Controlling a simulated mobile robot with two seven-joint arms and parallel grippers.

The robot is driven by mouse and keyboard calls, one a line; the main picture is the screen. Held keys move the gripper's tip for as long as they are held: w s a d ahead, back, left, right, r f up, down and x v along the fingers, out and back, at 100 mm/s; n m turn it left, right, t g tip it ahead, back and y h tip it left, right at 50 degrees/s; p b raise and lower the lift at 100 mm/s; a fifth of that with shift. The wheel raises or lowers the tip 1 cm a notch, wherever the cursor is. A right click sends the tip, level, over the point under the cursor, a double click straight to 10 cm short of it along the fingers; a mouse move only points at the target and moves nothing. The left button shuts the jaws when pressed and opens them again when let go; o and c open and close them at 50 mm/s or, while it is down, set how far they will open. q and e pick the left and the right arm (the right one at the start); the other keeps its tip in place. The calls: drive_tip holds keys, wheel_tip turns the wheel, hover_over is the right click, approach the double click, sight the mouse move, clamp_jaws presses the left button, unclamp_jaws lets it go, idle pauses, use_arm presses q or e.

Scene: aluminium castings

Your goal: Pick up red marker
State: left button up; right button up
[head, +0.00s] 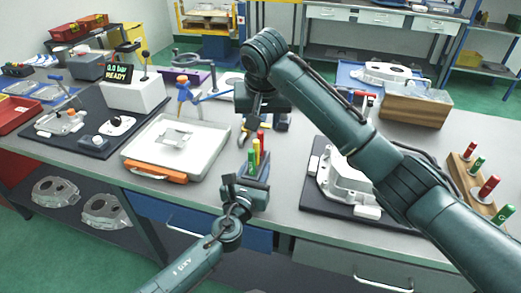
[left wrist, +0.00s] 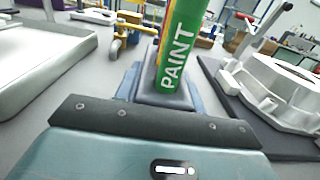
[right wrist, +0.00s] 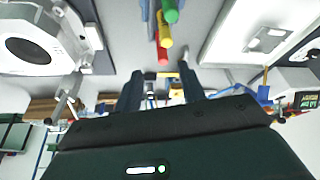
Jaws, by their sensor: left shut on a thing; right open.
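The red marker (head: 261,136) stands upright behind the yellow marker (head: 257,157) and green marker (head: 251,164) in a small grey-blue holder (head: 263,174). My left gripper (head: 246,184) is low at the holder's near end and appears shut on it. The green marker (left wrist: 181,45) fills the middle of the left wrist view and mostly hides the others. My right gripper (head: 256,112) is open and empty, just behind and above the red marker. In the right wrist view the red marker (right wrist: 162,56) lies ahead, between the directions of the fingers (right wrist: 160,82), apart from them.
A white tray (head: 215,150) with an orange-handled tool (head: 157,173) is on the left. A casting on a dark mat (head: 315,195) is on the right, under my right arm. A wooden block with red and green plugs (head: 462,180) stands further right. The bench's front edge is close.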

sight(261, 133)
drive_tip(key=x, duration=0.8)
drive_tip(key=shift+w+a+f, duration=0.2)
drive_tip(key=shift+w+f, duration=0.1)
drive_tip(key=shift+c, duration=0.3)
clamp_jaws()
